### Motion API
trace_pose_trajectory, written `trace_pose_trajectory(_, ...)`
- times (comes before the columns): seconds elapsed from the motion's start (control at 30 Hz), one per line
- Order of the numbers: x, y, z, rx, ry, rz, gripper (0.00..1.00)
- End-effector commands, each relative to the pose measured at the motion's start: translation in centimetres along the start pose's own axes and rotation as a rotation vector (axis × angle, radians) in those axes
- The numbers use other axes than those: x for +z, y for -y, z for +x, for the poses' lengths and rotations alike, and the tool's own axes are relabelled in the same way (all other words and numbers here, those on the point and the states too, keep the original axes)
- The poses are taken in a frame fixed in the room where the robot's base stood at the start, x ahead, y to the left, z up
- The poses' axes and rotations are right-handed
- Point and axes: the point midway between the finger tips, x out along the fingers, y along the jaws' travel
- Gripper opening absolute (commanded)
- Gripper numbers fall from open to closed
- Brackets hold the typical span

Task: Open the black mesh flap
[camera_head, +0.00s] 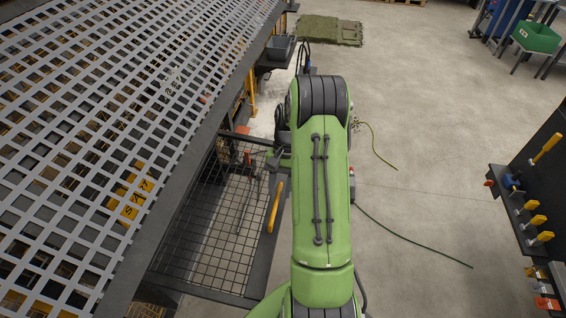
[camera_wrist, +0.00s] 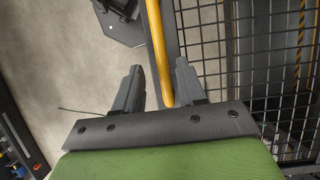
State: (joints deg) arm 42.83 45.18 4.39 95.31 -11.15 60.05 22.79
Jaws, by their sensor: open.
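The black mesh flap (camera_head: 266,252) is a dark-framed wire grid beside the machine, left of my arm in the head view. A yellow bar handle (camera_head: 274,206) runs along its right edge. In the wrist view the flap's frame (camera_wrist: 173,40) and grid fill the right side. The handle (camera_wrist: 156,45) comes down between the two fingers of my gripper (camera_wrist: 158,82). The fingers are open, one on each side of it in the picture, with the right finger closer to it. I see no clear contact, and depth is hard to judge. In the head view my arm largely hides the gripper.
A large perforated grey panel (camera_head: 95,120) covers the left side. A black tool rack (camera_head: 535,215) with yellow handles stands at the right. A thin green hose (camera_head: 420,240) lies on the floor. The concrete floor between is mostly clear.

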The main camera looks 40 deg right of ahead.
Motion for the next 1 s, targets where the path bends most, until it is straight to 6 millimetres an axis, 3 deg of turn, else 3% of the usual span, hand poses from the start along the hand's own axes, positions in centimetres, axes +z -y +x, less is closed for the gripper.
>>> trace_pose_trajectory(0.2, -0.2, -0.1, -5.3, -0.001, -0.001, 0.002, 0.40)
trace_pose_trajectory(0.33, -0.2, -0.1, -7.2, 0.000, 0.001, 0.003, 0.40)
trace_pose_trajectory(1.0, -0.1, -0.1, -7.7, 0.001, 0.003, 0.003, 0.40)
